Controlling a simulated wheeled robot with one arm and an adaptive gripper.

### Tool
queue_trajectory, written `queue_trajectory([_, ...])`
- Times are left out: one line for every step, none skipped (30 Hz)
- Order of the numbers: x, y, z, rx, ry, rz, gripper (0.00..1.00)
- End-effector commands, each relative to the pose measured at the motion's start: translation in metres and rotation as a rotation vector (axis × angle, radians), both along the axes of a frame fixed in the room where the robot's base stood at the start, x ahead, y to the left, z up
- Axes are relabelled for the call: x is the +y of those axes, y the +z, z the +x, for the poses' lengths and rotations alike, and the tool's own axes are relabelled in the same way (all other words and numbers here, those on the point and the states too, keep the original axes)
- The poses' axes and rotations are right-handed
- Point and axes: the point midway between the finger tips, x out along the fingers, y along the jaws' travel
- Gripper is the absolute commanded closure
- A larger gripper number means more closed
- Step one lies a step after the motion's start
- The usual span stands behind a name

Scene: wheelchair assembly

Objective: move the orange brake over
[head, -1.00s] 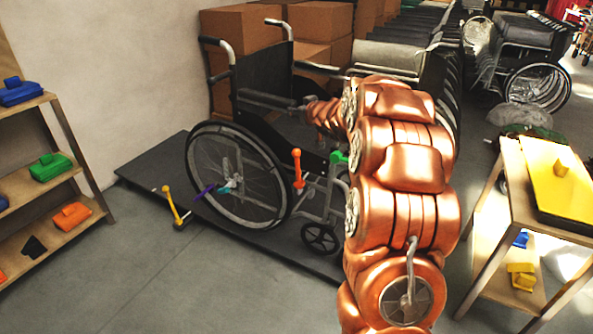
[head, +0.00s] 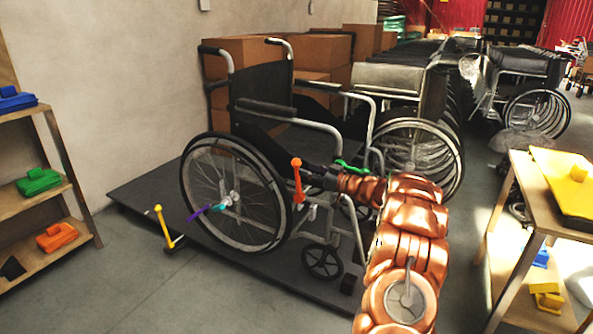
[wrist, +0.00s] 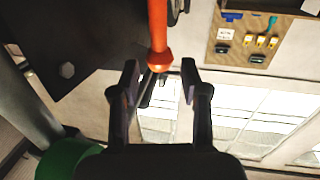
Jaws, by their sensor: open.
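The orange brake (head: 297,181) is an upright lever with a knob at its top and a wider lower end, on the near side of the wheelchair (head: 262,100), by the front of the big wheel. My gripper (head: 311,171) is just right of the lever in the head view, partly hidden by my arm. In the wrist view the orange brake (wrist: 157,38) comes down from the top edge, and its rounded end lies in line with the gap between my open fingers (wrist: 160,80). I cannot tell whether a finger touches it.
A green brake (head: 350,167) is close to my wrist; green also shows in the wrist view (wrist: 66,158). A purple lever (head: 206,210) is at the wheel hub. A yellow lever (head: 163,225) stands by the dark platform (head: 135,196). Shelves and a table flank the wheelchair.

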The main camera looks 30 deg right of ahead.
Motion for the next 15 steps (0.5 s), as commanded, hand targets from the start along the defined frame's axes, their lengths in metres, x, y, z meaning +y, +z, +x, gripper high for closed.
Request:
queue_trajectory([0.004,-0.003,0.008,-0.001,0.003,-0.002,0.55])
queue_trajectory([0.006,-0.003,0.012,-0.001,0.003,-0.002,0.55])
queue_trajectory([0.007,-0.003,0.018,-0.001,0.001,-0.003,0.55])
queue_trajectory([0.009,-0.003,0.023,0.0,0.001,-0.004,0.55])
queue_trajectory([0.01,-0.003,0.027,0.0,0.0,-0.004,0.55])
queue_trajectory([0.012,-0.003,0.033,0.0,-0.001,-0.003,0.55])
queue_trajectory([0.014,-0.004,0.036,0.0,-0.001,-0.002,0.55])
queue_trajectory([0.014,-0.004,0.039,0.001,-0.002,-0.001,0.55])
queue_trajectory([0.016,-0.004,0.043,0.002,-0.001,0.0,0.55])
queue_trajectory([0.017,-0.004,0.046,0.002,-0.001,-0.001,0.55])
queue_trajectory([0.018,-0.003,0.048,0.001,-0.001,0.0,0.55])
queue_trajectory([0.018,-0.003,0.051,0.001,-0.001,-0.001,0.55])
queue_trajectory([0.019,-0.002,0.053,0.0,-0.001,-0.001,0.55])
queue_trajectory([0.019,-0.001,0.054,0.0,-0.002,-0.001,0.55])
queue_trajectory([0.02,-0.001,0.056,-0.001,-0.002,-0.001,0.55])
